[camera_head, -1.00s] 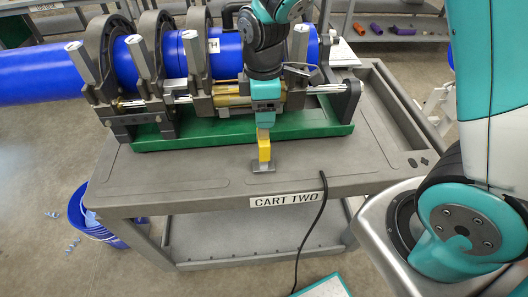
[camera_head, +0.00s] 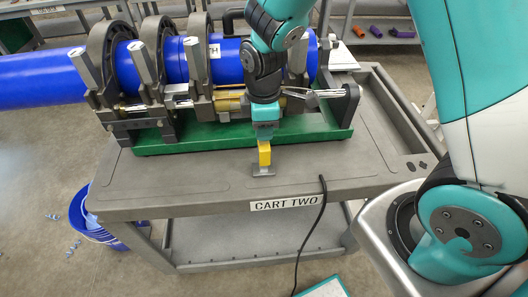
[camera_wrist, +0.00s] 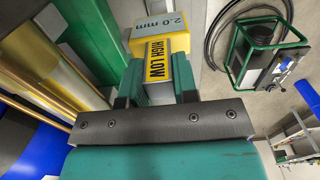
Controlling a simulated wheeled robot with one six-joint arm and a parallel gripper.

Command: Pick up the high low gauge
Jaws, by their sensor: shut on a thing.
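The high low gauge (camera_head: 264,154) is a small yellow block with a flat grey foot, upright on the cart's front edge area, in front of the green base. In the wrist view the gauge (camera_wrist: 158,58) shows yellow labels reading "HIGH LOW" and "2.0 mm". My gripper (camera_head: 264,137) points straight down at it from above and is shut on its upper part. In the wrist view my gripper's fingers (camera_wrist: 155,94) stand on either side of the gauge. The gauge's top end is hidden by the gripper. The foot appears to rest on the cart top.
The grey cart (camera_head: 190,180) labelled "CART TWO" carries a fusion machine (camera_head: 160,70) on a green base (camera_head: 190,140), holding a blue pipe (camera_head: 40,78). A black cable (camera_head: 318,225) hangs over the front edge. A blue bucket (camera_head: 92,225) stands on the floor at left.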

